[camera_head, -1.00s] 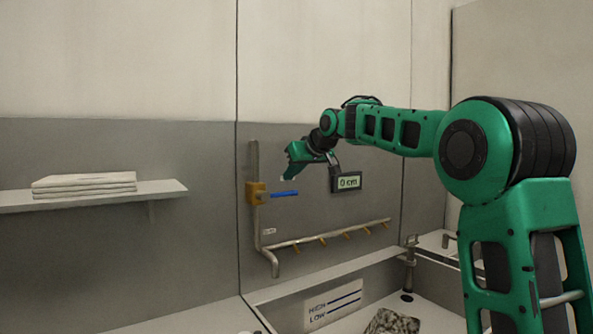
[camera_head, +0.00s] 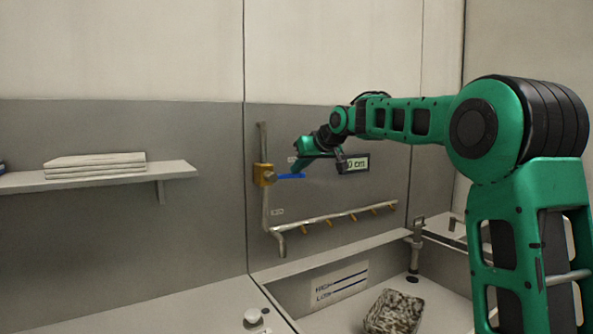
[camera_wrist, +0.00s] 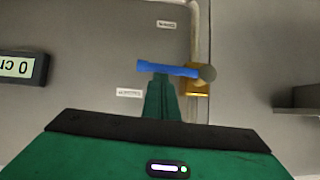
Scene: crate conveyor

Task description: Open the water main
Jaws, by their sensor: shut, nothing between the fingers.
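The water valve is a brass body (camera_head: 264,175) on a vertical grey pipe on the back wall. Its blue lever (camera_head: 289,177) lies about level and points right, across the pipe. In the wrist view the blue lever (camera_wrist: 167,69) runs left from the brass body (camera_wrist: 198,85). My gripper (camera_head: 297,170) is shut and empty, at the lever's outer part. In the wrist view my gripper (camera_wrist: 162,84) overlaps the lever near its free end; I cannot tell whether they touch.
A display (camera_head: 354,163) reading 0 cm is just right of my gripper. Below runs a pipe with several brass nozzles (camera_head: 340,217). A basin with a HIGH/LOW plate (camera_head: 338,286) holds a speckled block (camera_head: 394,312). A shelf (camera_head: 95,178) with folded cloths is at left.

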